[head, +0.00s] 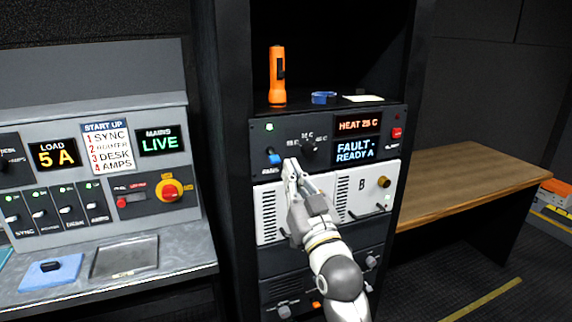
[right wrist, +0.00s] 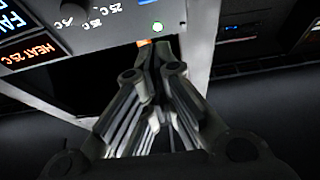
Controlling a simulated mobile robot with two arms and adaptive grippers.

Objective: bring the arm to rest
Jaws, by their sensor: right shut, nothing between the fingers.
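I cannot tell in the head view whether the tips touch the panel. In the right wrist view the closed fingertips (right wrist: 154,46) point at the panel near a lit green lamp (right wrist: 157,27), and they hide what is behind them. My right arm comes up from the bottom of the head view. My left gripper is not in view.
The panel has a black knob (head: 309,148), a heat display (head: 358,125) and a display (head: 355,151) reading FAULT, READY A. White module B (head: 370,186) is below. An orange flashlight (head: 277,76) stands on the shelf above. A console (head: 100,170) is left, a wooden bench (head: 470,180) right.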

